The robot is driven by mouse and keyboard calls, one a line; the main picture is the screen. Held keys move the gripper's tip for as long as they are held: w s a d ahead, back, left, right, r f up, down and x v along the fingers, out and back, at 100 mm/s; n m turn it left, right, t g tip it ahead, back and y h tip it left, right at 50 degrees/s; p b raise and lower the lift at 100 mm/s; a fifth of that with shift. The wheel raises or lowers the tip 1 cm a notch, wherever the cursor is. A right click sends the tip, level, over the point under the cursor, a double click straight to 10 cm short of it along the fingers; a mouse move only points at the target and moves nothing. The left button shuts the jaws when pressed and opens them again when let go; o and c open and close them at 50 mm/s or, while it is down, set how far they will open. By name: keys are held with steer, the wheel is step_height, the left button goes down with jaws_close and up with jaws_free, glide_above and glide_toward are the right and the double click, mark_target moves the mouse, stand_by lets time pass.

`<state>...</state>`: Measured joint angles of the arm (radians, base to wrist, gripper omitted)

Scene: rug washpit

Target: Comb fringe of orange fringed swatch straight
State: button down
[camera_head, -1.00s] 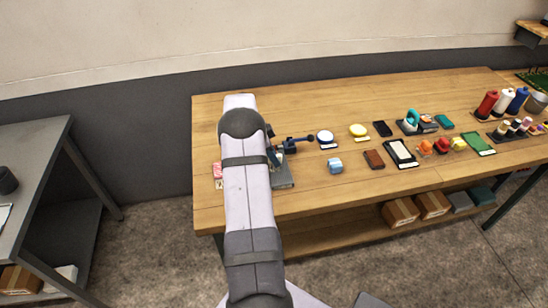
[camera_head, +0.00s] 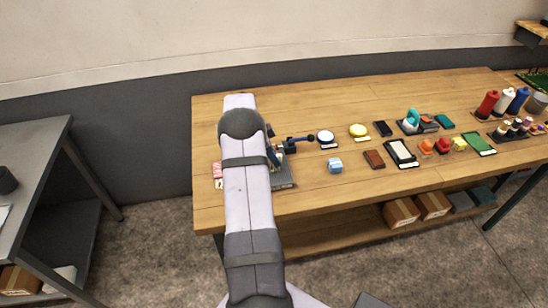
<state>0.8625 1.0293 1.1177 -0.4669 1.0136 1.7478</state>
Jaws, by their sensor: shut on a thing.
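My own arm covers the left part of the wooden table, and my gripper is hidden behind it. Whether it holds anything does not show. A grey flat board or block (camera_head: 285,178) sticks out just right of the arm. Above it is a dark blue piece with a thin handle and round end (camera_head: 300,140); I cannot tell whether it is a tool or part of my wrist. A small pinkish-red piece (camera_head: 217,170) shows left of the arm, partly covered. I cannot make out an orange fringed swatch or a comb for sure; they may be hidden.
On the wooden table (camera_head: 330,205), a light blue block (camera_head: 335,165), a white round dish (camera_head: 326,137), a yellow round thing (camera_head: 358,130), a brown block (camera_head: 374,159) and a framed white pad (camera_head: 400,152) lie right of the arm. The front left is clear.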

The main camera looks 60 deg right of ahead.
steer(key=shift+s+a+f, duration=0.1)
steer(key=shift+a+f, duration=0.05)
steer(key=shift+f, duration=0.05)
stand_by(0.5)
steer(key=shift+s+a+b, duration=0.2)
steer(key=shift+b, duration=0.15)
steer(key=shift+s+a, duration=0.1)
steer(key=shift+s, duration=0.05)
steer(key=shift+s+a+r+b, duration=0.15)
steer(key=shift+s+a+b, duration=0.9)
steer(key=shift+b, duration=0.55)
stand_by(1.0)
steer(key=shift+r, duration=0.1)
step_height(320, 180, up, 5)
steer(key=shift+f+p, duration=0.1)
steer(key=shift+p, duration=1.15)
